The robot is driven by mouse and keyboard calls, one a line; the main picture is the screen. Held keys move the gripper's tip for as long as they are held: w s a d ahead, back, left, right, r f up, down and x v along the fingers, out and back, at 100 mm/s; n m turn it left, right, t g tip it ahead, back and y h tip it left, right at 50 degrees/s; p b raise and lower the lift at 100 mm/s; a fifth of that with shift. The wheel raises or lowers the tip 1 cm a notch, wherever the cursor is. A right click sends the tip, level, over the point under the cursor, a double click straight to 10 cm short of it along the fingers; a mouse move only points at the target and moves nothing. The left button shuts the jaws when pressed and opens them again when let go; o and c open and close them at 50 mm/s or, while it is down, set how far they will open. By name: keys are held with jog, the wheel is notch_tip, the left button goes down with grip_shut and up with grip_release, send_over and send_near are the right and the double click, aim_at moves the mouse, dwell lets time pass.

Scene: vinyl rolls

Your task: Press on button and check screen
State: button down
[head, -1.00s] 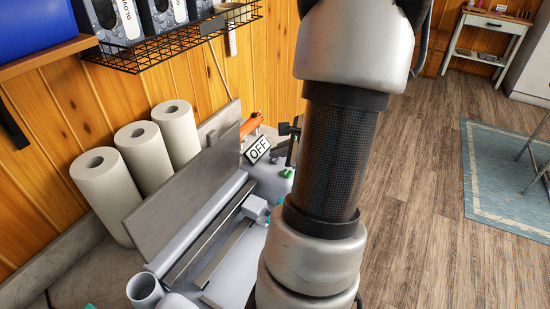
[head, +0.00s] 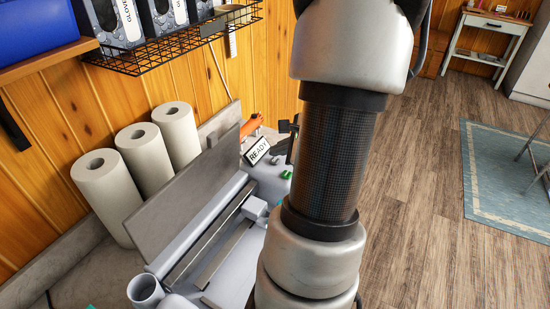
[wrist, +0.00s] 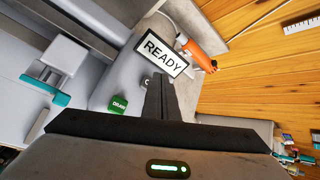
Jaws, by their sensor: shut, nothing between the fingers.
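The screen (head: 257,151) stands tilted at the far end of the grey machine (head: 185,190) and reads READY. In the wrist view the screen (wrist: 163,53) shows the same word in black on white. A green button (wrist: 118,105) labelled DRAW sits left of my fingers. Another button (wrist: 146,81), mostly hidden, shows only an O beside the fingertips. My gripper (wrist: 158,78) is shut and empty, with its tips at this button, just below the screen in the picture. I cannot tell whether they touch it.
White rolls (head: 160,140) stand behind the machine against the wooden wall. An orange-handled tool (wrist: 197,55) lies beside the screen. A wire shelf (head: 170,45) hangs above. A white cup (head: 145,290) stands at the near end. Open floor (head: 420,200) lies to the right.

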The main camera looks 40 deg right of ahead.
notch_tip(320, 180, up, 6)
jog(key=p, duration=0.4)
dwell(0.6)
